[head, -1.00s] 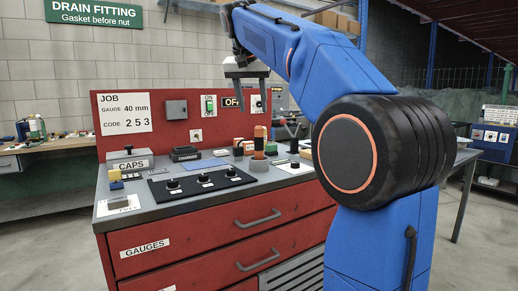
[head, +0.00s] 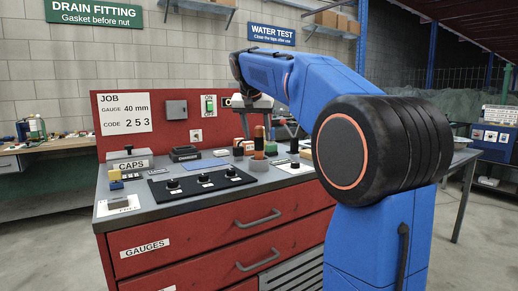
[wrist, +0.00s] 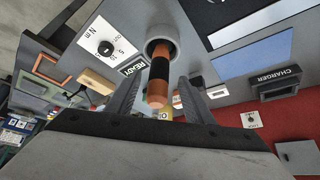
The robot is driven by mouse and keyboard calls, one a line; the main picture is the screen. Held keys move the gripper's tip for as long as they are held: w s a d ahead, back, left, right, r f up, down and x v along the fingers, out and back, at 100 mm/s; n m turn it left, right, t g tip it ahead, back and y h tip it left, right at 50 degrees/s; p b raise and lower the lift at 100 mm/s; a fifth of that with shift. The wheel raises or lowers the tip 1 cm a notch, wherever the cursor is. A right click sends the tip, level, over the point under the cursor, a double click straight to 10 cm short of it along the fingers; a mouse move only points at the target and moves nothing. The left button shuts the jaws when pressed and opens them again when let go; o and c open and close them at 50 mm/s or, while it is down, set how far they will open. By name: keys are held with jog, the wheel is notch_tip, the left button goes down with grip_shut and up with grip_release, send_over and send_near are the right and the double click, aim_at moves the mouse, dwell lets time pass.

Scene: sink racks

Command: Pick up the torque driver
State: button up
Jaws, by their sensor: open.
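The torque driver, with an orange and black handle (head: 259,134), stands upright in a grey round holder (head: 258,164) on the bench top. In the wrist view, the driver (wrist: 159,72) points out of the round cup (wrist: 160,46) towards the camera. My gripper (head: 257,118) is just above the driver in the head view, jaws pointing down. In the wrist view, its two open fingers (wrist: 160,88) lie on either side of the handle, with a gap on both sides. The driver's lower end is hidden inside the holder.
A READY label (wrist: 133,66) and a dial plate (wrist: 105,47) lie beside the holder. A charger (head: 185,154), a caps box (head: 130,161) and a black panel with knobs (head: 203,183) share the bench. The red back panel (head: 150,110) rises behind.

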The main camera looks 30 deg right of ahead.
aim_at(259, 143)
jog(key=x, duration=0.5)
jog(key=shift+s+f, duration=0.1)
grip_shut()
